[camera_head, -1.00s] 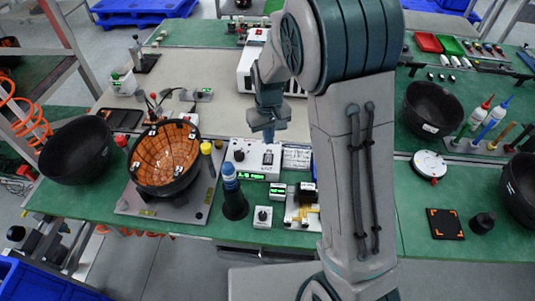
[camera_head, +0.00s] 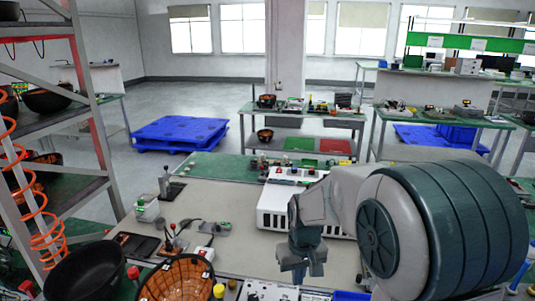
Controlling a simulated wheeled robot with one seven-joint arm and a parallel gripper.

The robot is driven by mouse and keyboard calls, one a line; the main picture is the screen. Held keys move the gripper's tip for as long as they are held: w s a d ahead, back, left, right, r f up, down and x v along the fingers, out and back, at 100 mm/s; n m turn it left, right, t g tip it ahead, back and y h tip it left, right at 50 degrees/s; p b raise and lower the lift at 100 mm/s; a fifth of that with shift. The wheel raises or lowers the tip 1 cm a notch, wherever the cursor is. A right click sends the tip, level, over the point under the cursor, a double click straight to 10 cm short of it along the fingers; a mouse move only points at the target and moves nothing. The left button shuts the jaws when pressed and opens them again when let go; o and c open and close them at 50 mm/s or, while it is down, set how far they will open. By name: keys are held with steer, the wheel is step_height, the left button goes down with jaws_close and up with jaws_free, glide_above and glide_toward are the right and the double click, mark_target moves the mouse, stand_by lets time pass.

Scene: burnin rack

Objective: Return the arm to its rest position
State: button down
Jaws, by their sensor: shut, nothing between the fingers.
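My arm, grey with a dark teal ribbed joint, fills the lower right of the head view. My gripper (camera_head: 302,270) hangs from it, pointing down over the workbench (camera_head: 233,207), in front of a white instrument box (camera_head: 278,208). The gripper is shut and I see nothing held in it. Its fingertips are small here, and its height above the bench is hard to judge. The lower part of my arm is out of the frame.
A bowl with an orange lining (camera_head: 176,278) and a black bowl (camera_head: 85,272) stand at the lower left. A shelf rack (camera_head: 50,122) rises at the left. Behind the bench are blue pallets (camera_head: 180,133), another table (camera_head: 300,117) and open floor.

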steer(key=s+d+r+m+t, duration=0.1)
steer(key=s+d+r, duration=0.2)
steer(key=s, duration=0.6)
steer(key=s+d+r+m+t, duration=0.1)
steer(key=s+d+r+m, duration=0.1)
steer(key=s+d+r, duration=0.2)
steer(key=s+r, duration=0.2)
steer(key=s, duration=0.2)
steer(key=shift+s+d+t, duration=0.15)
steer(key=shift+s+t, duration=0.25)
